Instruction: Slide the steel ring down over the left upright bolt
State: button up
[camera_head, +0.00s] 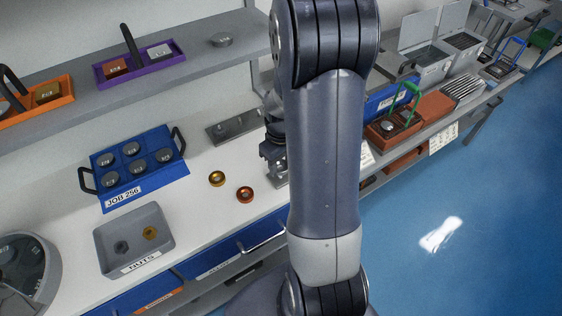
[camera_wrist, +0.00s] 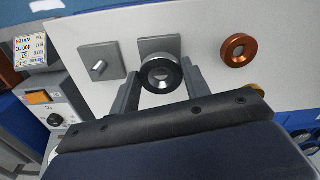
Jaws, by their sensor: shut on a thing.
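In the wrist view the steel ring (camera_wrist: 149,79) is dark with a paler hole. My gripper (camera_wrist: 162,80) is shut on it, with one finger on each side. The ring overlaps the near edge of a square grey plate (camera_wrist: 158,45); any bolt on that plate is hidden behind the ring. A second square plate (camera_wrist: 112,54) to its left in this view bears an upright bolt (camera_wrist: 99,67). In the head view my gripper (camera_head: 274,158) is partly behind my arm, close above a grey plate (camera_head: 283,180). I cannot tell whether the ring is around a bolt.
An orange-red ring (camera_head: 245,194) and a brass ring (camera_head: 217,178) lie on the white bench beside the gripper. A blue JOB 256 tray (camera_head: 170,174), a grey NUTS bin (camera_head: 103,238) and a flat grey plate (camera_head: 222,131) stand around. A shelf (camera_head: 200,72) runs behind.

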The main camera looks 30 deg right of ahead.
aim_at(281, 170)
jog(key=shift+f+b, duration=1.4)
jog(key=shift+f, duration=0.3)
dwell(1.2)
jog(key=o, duration=1.2)
jog(key=shift+r, duration=0.1)
notch_tip(281, 170, up, 11)
jog(key=shift+f, duration=0.2)
